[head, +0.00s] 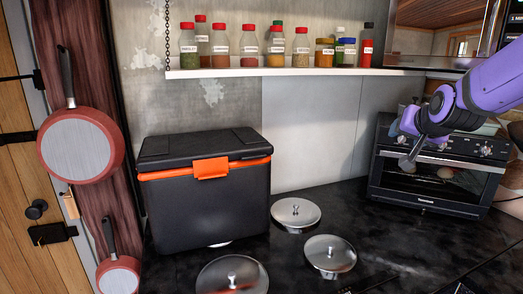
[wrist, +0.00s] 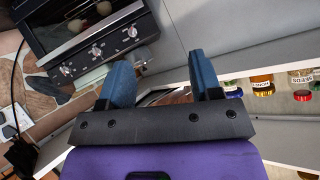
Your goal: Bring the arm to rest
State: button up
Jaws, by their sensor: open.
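My purple arm (head: 480,85) reaches in from the right edge in the head view. My gripper (head: 410,152) hangs in front of the toaster oven there, and its fingers are small and hard to make out. In the wrist view my gripper (wrist: 160,68) shows two blue fingers spread apart. Nothing is between them.
A black toaster oven (head: 435,182) stands at the right on the dark counter (head: 380,240). A black cooler with an orange latch (head: 210,168) stands left, near several metal lids (head: 330,254). Spice jars line a white shelf (head: 270,72). Red pans (head: 80,146) hang at left.

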jog(key=s+a+n+g, duration=0.2)
jog(key=s+g, duration=0.1)
jog(key=s, duration=1.2)
jog(key=s+a+f+n+g+y, duration=0.1)
jog(key=s+a+n+g, duration=0.2)
jog(key=s, duration=1.1)
jog(key=shift+s+f, duration=0.3)
jog(key=shift+s, duration=0.05)
jog(key=shift+c, duration=0.2)
